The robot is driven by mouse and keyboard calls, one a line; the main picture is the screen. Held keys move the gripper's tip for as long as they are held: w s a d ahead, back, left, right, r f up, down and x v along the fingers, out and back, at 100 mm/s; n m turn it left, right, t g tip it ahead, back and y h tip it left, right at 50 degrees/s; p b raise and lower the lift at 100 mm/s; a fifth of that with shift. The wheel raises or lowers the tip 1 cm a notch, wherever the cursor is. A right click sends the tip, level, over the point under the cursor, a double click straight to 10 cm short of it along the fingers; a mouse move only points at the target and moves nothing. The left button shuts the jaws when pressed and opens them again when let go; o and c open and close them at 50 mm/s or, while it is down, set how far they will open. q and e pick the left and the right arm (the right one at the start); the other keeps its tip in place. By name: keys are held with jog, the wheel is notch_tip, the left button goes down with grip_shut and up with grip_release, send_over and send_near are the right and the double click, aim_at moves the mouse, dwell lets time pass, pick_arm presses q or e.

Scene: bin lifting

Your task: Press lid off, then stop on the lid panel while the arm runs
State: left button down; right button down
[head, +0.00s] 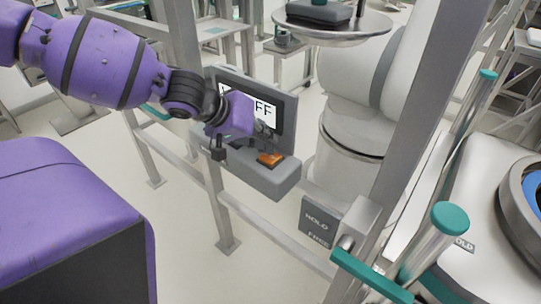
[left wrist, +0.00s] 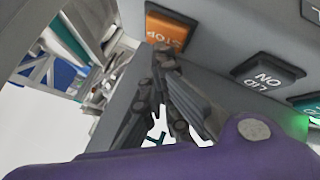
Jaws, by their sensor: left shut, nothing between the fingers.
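The lid panel is a grey box on the fence rail (head: 272,182), with an upright screen (head: 263,108) whose visible letters read "FF"; my left wrist hides the rest. An orange button (head: 270,159) sits on its sloped face.
A large white robot arm (head: 355,120) stands behind the panel. Metal fence posts (head: 418,95) frame the panel. A HOLD/FREE plate (head: 318,222) with a teal handle (head: 370,275) is at lower right. A white machine (head: 480,210) fills the right.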

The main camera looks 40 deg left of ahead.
pick_arm(q)
jog(key=shift+f, duration=0.55)
pick_arm(e)
jog(key=shift+s+d+f, duration=0.1)
jog(key=shift+s+f, duration=0.15)
jog(key=shift+f, duration=0.05)
pick_arm(q)
jog(key=shift+r, duration=0.1)
pick_arm(e)
jog(key=shift+r, duration=0.1)
pick_arm(q)
jog(key=shift+r, duration=0.9)
pick_arm(e)
jog(key=shift+w+r, duration=0.45)
